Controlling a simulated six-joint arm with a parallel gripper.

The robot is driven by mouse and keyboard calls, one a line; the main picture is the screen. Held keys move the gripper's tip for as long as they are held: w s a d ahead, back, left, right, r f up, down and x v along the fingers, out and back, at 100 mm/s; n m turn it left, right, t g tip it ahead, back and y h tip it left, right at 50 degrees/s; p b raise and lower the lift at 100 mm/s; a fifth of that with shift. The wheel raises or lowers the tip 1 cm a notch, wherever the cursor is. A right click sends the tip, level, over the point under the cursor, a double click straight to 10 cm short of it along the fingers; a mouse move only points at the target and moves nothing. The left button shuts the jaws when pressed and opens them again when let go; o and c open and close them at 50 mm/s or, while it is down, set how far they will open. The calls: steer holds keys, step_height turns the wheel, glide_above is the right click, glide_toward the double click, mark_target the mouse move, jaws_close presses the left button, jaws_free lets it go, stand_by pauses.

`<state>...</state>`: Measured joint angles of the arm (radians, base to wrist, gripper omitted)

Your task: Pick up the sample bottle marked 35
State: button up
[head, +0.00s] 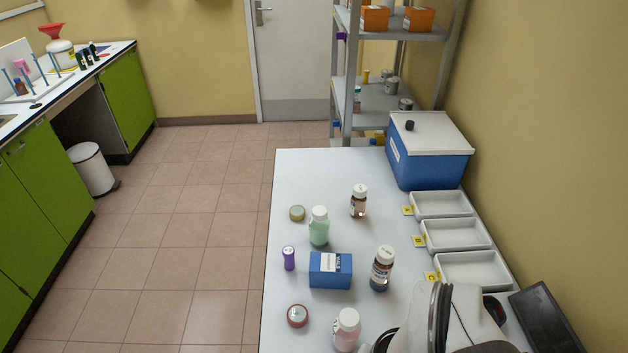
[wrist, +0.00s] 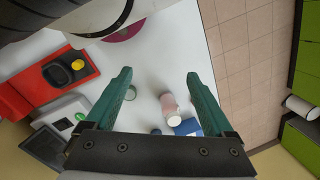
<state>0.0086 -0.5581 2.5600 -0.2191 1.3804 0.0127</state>
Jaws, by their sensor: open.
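Several capped bottles stand on the white table. In the head view they are a green bottle (head: 319,232), a small brown bottle (head: 358,206), a larger brown bottle (head: 380,274) and a pink bottle (head: 345,335) at the front. I cannot read a number 35 on any of them. In the wrist view, my gripper (wrist: 158,76) is open and empty, with its two green fingers wide apart. A pink bottle (wrist: 170,103) with a white cap shows between and beyond the fingers, apart from them. Parts of the table are hidden by my arm.
A blue box (head: 330,270), a purple item (head: 288,258), a tape-like roll (head: 297,214) and a red-rimmed round item (head: 297,315) lie among the bottles. Trays (head: 455,236) and a blue cooler (head: 432,172) line the right side. The table's back left is clear.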

steer(key=shift+w, duration=0.1)
steer(key=n+t+h, duration=0.3)
steer(key=t+h, duration=0.1)
steer(key=t, duration=0.9)
glide_toward(319, 213)
steer(key=x, duration=0.9)
steer(key=shift+w, duration=0.2)
jaws_close()
steer(key=shift+t, duration=0.3)
